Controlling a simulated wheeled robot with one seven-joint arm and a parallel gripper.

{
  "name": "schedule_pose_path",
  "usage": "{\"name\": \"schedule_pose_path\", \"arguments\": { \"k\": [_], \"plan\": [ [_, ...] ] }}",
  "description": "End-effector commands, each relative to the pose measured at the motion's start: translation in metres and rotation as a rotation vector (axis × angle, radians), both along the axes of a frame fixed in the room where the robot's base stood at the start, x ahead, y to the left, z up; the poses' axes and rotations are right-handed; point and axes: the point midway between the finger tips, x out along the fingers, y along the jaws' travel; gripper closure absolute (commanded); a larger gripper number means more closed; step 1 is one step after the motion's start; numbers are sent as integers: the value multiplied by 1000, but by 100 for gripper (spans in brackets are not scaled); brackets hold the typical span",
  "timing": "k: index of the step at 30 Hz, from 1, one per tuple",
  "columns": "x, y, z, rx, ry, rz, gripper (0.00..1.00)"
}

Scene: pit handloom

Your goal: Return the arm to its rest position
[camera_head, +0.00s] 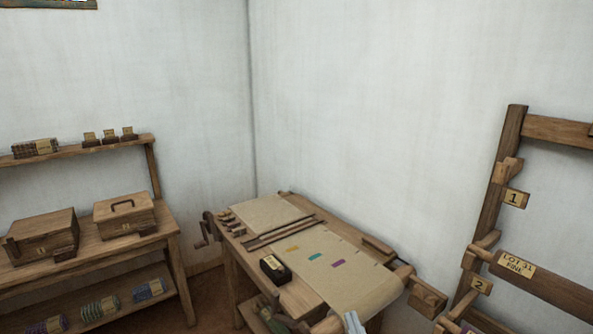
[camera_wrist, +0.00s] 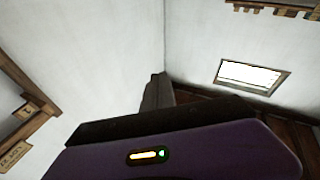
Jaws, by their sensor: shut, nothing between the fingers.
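My gripper (camera_wrist: 158,78) shows in the wrist view as dark fingers close together above a dark bar and a purple housing with a small lit indicator. It is shut and empty, with the pale walls behind it, and nothing touches the fingers. In the head view I cannot make out the gripper. A small pale blue-white shape (camera_head: 353,323) shows at the bottom edge there, and I cannot tell what it is.
A wooden loom table (camera_head: 300,297) with cloth stands in the middle of the head view. A shelf bench (camera_head: 90,246) with boxes stands left. A rack (camera_head: 497,180) with numbered labels stands right. A framed window (camera_wrist: 250,76) shows in the wrist view.

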Motion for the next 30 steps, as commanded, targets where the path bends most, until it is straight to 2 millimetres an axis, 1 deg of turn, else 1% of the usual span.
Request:
{"name": "schedule_pose_path", "arguments": {
  "k": [1,8,9,11,12,16,21,23,24,27,30],
  "plan": [
    [-22,-1,-7,39,6,-27,100],
    [-111,-24,-26,150,60,-153,100],
    [-127,-28,-30,163,76,-171,100],
    [-152,-34,-37,178,101,-196,100],
    [-168,-39,-41,188,121,-213,100],
    [-220,-53,-53,205,188,-253,100],
    [-286,-70,-64,211,289,-282,100],
    [-307,-76,-66,210,326,-285,100],
    [-322,-80,-68,209,352,-285,100],
    [-353,-87,-71,208,416,-277,100],
    [-378,-92,-75,193,476,-262,100]
  ]
}}
